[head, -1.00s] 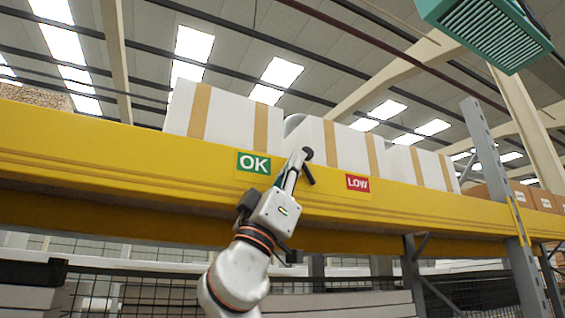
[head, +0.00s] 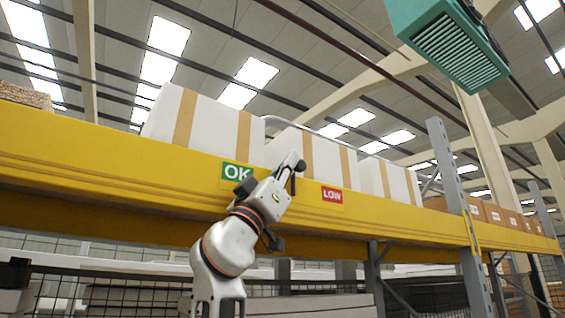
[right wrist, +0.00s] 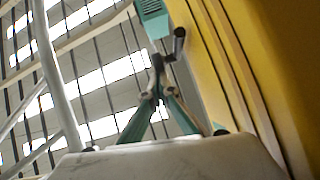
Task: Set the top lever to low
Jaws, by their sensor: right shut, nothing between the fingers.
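The top lever (head: 293,182) is a short dark bar with a black knob at its upper end. It is on the yellow beam between the green OK label (head: 237,172) and the red LOW label (head: 332,195). It leans up and slightly right, toward the LOW side. My right gripper (head: 290,163) is shut and empty, at the left of the knob; I cannot tell whether it touches. In the right wrist view, the shut fingertips (right wrist: 158,65) are close to the dark lever (right wrist: 178,42). My left gripper is not in view.
The long yellow beam (head: 120,165) runs across the view. White boxes with tan bands (head: 205,125) stand on it. A grey rack upright (head: 455,180) is at the right. A teal heater unit (head: 445,45) hangs overhead.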

